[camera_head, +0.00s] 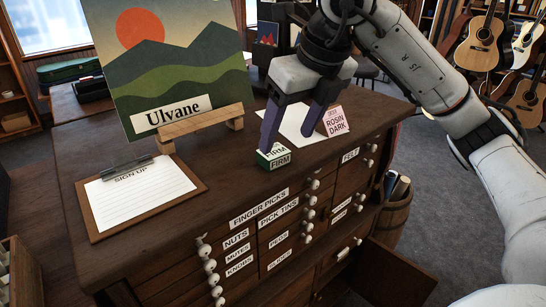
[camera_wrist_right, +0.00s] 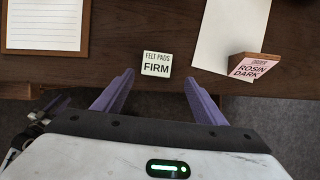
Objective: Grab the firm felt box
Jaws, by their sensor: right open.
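The firm felt box (camera_head: 273,157) is a small green and white box labelled FIRM. It stands on the dark wooden cabinet top near its front edge. In the right wrist view the box (camera_wrist_right: 157,64) reads FELT PADS FIRM and lies ahead of the fingertips, roughly between their lines. My right gripper (camera_head: 292,124) is open, with its purple fingers pointing down at the box. One fingertip shows close behind the box in the head view; I cannot tell if it touches. In the right wrist view the gripper (camera_wrist_right: 158,80) holds nothing.
A sign-up clipboard (camera_head: 140,197) lies at left. A Ulvane picture (camera_head: 175,60) stands on a wooden easel (camera_head: 201,124) behind.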

